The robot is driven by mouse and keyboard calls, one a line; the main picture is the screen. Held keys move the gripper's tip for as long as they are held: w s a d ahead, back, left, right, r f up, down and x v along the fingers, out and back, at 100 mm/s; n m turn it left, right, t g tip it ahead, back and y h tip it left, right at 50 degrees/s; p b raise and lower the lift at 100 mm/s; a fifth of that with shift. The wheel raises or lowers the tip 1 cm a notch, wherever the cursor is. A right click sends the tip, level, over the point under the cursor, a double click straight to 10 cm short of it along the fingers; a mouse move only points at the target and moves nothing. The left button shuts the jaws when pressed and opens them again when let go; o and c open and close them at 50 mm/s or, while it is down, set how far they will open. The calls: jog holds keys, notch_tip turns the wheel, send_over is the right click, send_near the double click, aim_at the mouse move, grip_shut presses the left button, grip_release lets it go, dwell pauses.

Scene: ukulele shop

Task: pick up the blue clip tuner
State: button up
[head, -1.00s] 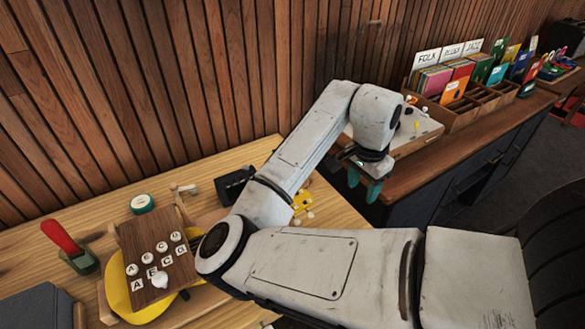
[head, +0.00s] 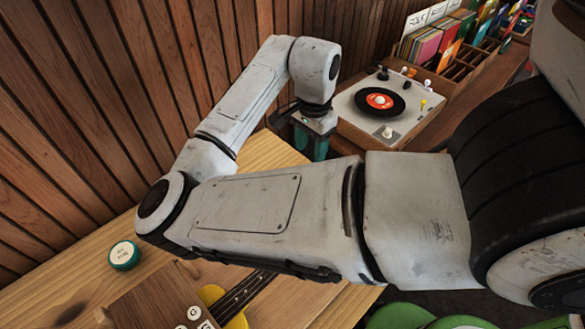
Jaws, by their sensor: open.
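I cannot make out the blue clip tuner in the head view; my arm covers much of the wooden workbench (head: 75,290). My gripper (head: 311,143), with green fingers, points down past the bench's far right end, beside the record player. The fingers are slightly apart, and I see nothing held between them. A dark object (head: 281,118) shows partly behind the gripper.
A record player (head: 360,108) with a black record (head: 380,101) stands right of the gripper. A green round tin (head: 124,255) sits on the bench at left. Slatted wall behind.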

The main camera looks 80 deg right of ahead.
jog(key=shift+w+d+f, duration=0.15)
jog(key=shift+w+f, duration=0.05)
jog(key=shift+f, duration=0.15)
notch_tip(320, 180, down, 5)
jog(key=shift+w+d+r, duration=0.1)
jog(key=shift+d+f+p, duration=0.2)
jog(key=shift+f, duration=0.7)
jog(key=shift+d+f+p, duration=0.15)
jog(key=shift+f+p, duration=0.05)
jog(key=shift+f, duration=0.65)
jog(key=shift+d+f+p, duration=0.2)
jog(key=shift+f, duration=0.7)
jog(key=shift+c, duration=0.2)
grip_shut()
